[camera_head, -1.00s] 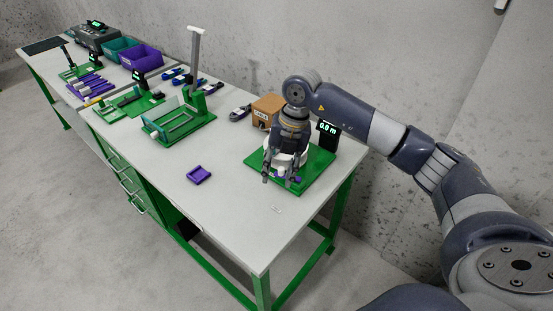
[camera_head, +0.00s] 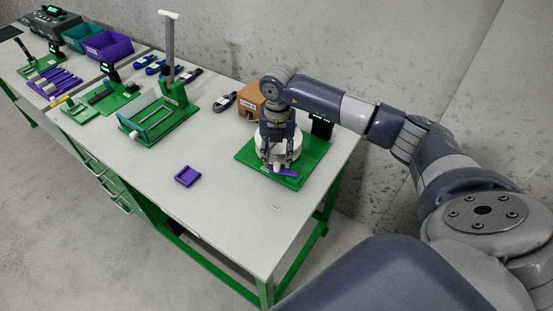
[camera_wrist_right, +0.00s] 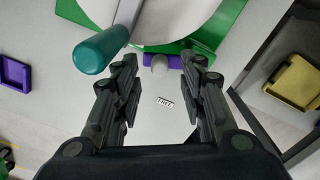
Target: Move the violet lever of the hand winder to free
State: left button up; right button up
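The hand winder is a green base plate (camera_head: 314,158) with a white drum (camera_head: 291,146) at the near right of the bench. Its violet lever (camera_head: 286,172) sits at the plate's front edge. My right gripper (camera_wrist_right: 161,72) is open, one finger to each side of the knob, and seems empty. It also shows in the head view (camera_head: 276,165), pointing down in front of the drum. My left gripper is out of view.
A teal crank handle (camera_wrist_right: 101,51) stands close to the left finger. A small label (camera_wrist_right: 165,102), seemingly reading FREE, lies on the bench. A violet tray (camera_head: 187,176) lies left of the winder; a cardboard box (camera_head: 247,100) and dark display (camera_head: 321,126) stand behind.

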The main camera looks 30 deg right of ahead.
aim_at(277, 163)
notch_tip(277, 163, down, 3)
jog(key=shift+f, duration=0.1)
jog(key=shift+c, duration=0.3)
grip_shut()
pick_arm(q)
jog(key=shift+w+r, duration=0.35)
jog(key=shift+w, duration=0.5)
